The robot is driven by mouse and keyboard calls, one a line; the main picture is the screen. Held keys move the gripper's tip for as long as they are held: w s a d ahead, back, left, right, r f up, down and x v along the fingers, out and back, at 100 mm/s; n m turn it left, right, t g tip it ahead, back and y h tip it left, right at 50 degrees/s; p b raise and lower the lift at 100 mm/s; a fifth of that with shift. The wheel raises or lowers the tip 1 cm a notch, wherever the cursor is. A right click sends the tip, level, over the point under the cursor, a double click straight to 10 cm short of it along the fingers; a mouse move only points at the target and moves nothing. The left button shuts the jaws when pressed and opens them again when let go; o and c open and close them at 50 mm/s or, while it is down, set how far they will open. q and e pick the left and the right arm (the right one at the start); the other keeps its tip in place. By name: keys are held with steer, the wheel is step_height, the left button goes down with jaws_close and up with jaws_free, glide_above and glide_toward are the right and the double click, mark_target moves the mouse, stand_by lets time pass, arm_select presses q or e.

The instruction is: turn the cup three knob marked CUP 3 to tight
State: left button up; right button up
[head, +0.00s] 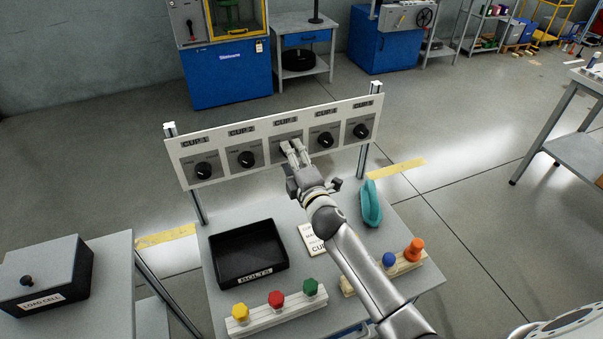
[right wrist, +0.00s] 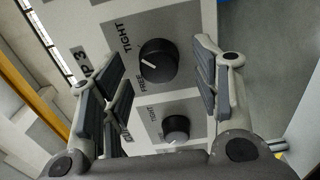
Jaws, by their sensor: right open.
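The cup three knob (right wrist: 158,62) is a black round dial on a grey plate, beside the partly hidden CUP 3 label (right wrist: 88,67) in the right wrist view. Its white pointer line faces the label side, between the TIGHT and FREE markings. My right gripper (right wrist: 160,78) is open, with one finger on each side of this knob. I cannot tell whether either finger touches it. In the head view my right gripper (head: 295,149) covers most of the knob on the white panel (head: 217,171). My left gripper is not in view.
A neighbouring knob (right wrist: 175,128) sits close by. The bench (head: 285,215) below the panel holds a black BOLTS tray (head: 248,283), a card (head: 309,238), a teal object (head: 370,203) and wooden blocks (head: 262,319) with coloured knobs. A LOAD CELL box (head: 42,277) stands left.

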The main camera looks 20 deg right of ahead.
steer(key=s, duration=1.1)
steer(key=shift+d, duration=0.2)
steer(key=shift+s, duration=0.1)
